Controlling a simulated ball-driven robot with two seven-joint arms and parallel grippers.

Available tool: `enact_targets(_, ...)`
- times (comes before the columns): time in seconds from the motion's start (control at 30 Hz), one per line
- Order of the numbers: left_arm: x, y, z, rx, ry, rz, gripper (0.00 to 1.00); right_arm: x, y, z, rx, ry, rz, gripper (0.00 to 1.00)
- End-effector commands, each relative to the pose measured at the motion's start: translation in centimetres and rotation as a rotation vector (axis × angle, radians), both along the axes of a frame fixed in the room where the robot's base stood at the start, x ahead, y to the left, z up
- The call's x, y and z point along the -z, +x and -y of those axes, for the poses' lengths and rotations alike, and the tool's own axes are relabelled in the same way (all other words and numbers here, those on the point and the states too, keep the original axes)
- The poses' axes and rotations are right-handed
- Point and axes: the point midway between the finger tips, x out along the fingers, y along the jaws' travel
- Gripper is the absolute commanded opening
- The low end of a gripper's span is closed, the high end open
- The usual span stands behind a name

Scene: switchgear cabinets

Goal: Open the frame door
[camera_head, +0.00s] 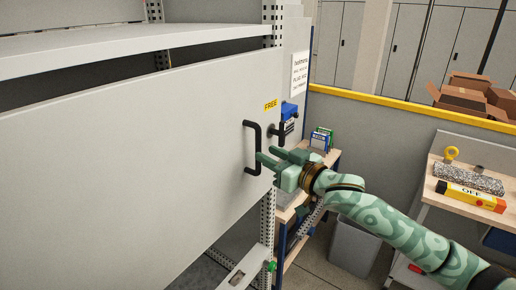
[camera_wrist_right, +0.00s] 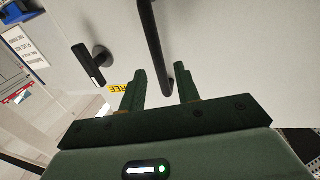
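The frame door (camera_head: 120,150) is a large light-grey panel filling the left of the head view. Near its right edge it has a black bow handle (camera_head: 248,150) and a yellow FREE label (camera_head: 270,105). A small black turn handle (camera_head: 282,131) sits right of the bow handle. My right gripper (camera_head: 268,158) is at the lower part of the bow handle. In the right wrist view its green fingers (camera_wrist_right: 161,88) are apart, with the bow handle (camera_wrist_right: 153,40) running between them in the picture. Contact cannot be told. My left gripper is not in view.
A grey shelf (camera_head: 130,47) lies above the door, with a dark gap between. A low partition with a yellow top (camera_head: 400,100) runs behind. A grey bin (camera_head: 352,247) stands on the floor.

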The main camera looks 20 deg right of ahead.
Motion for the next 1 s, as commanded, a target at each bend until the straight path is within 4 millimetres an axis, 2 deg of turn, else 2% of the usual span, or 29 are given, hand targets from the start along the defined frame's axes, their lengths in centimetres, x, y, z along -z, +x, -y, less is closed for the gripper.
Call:
enact_targets(0.1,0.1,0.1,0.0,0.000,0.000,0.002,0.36,-0.1,2.2,-1.1,0.000,0.001,0.002,0.32)
enact_targets(0.23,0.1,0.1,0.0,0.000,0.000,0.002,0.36,0.0,3.7,-1.8,0.001,0.000,0.000,0.32)
enact_targets(0.4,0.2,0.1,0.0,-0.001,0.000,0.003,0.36,0.0,4.4,-2.2,0.000,0.000,0.000,0.32)
enact_targets(0.63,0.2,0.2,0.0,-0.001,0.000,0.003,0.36,0.1,4.4,-2.2,0.000,-0.001,0.000,0.32)
enact_targets(0.73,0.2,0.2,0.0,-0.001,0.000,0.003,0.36,0.0,4.4,-2.2,0.001,-0.001,0.000,0.04)
enact_targets(0.77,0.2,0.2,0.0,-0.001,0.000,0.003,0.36,0.0,4.4,-2.2,0.001,-0.001,0.000,0.00)
enact_targets(1.0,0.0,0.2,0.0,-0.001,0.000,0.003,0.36,0.0,4.3,-2.3,0.003,0.000,0.000,0.00)
